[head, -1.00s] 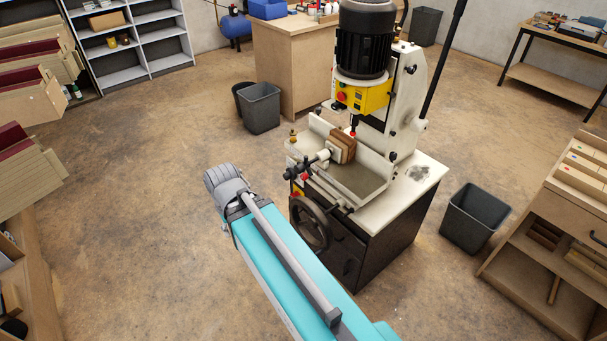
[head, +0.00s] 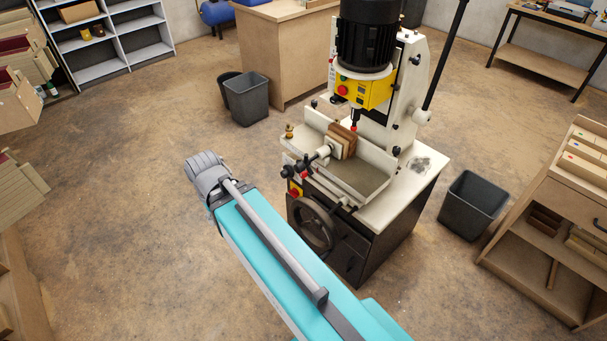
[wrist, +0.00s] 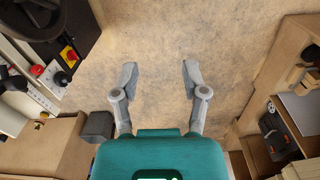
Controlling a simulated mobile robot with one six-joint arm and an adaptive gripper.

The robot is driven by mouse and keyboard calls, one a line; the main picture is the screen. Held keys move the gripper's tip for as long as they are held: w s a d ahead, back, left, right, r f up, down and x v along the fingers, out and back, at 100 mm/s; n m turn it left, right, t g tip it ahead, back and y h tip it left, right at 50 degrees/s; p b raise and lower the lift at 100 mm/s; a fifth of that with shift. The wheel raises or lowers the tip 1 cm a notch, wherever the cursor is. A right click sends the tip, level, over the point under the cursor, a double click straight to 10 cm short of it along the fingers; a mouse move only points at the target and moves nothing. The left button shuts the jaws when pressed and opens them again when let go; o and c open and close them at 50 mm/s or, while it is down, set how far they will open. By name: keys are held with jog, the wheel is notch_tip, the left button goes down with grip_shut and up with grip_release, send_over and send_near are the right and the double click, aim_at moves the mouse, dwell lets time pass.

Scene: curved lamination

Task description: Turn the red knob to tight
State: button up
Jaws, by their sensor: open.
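The machine (head: 378,208) stands in the middle of the head view, with a yellow control box and a black motor on top. A small red knob (head: 305,173) shows at its vise, beside a black-gripped handle (head: 302,166). In the wrist view a red knob (wrist: 37,70) is at the left edge area, next to a black round knob. My gripper (wrist: 160,72) is open and empty in the wrist view, pointing over bare floor, well to the side of the red knob. In the head view my arm hides the fingers.
A red-on-yellow switch (head: 296,192) and a black handwheel (head: 314,230) are on the machine's front. Wood pieces (head: 342,141) sit in the vise. Grey bins (head: 473,205) (head: 247,98) stand nearby. A wooden shelf unit (head: 555,225) is at right. The floor left of the machine is clear.

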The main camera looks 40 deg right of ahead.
jog(key=o, duration=0.3)
jog(key=shift+f, duration=0.1)
jog(key=shift+o, duration=0.2)
jog(key=shift+w+d+f+b, duration=0.2)
jog(key=shift+d+f+b, duration=0.05)
jog(key=shift+f+b, duration=0.25)
jog(key=w+d+f+n+h+b, duration=0.3)
jog(key=w+d+f+h+b, duration=0.2)
jog(key=b, duration=0.9)
jog(key=w+d+f+n+h+b, duration=0.3)
jog(key=w+d+f+h+b, duration=0.3)
jog(key=d+f+b, duration=0.5)
jog(key=w+d+f+n+h+b, duration=0.3)
jog(key=w+d+f+h+b, duration=0.2)
jog(key=d+b, duration=0.7)
notch_tip(320, 180, down, 4)
jog(key=h+b, duration=0.2)
jog(key=b, duration=0.4)
jog(key=shift+w+d+t+b, duration=0.2)
jog(key=shift+d+t+b, duration=0.1)
jog(key=shift+d, duration=0.05)
jog(key=shift+r, duration=0.1)
jog(key=shift+d, duration=0.1)
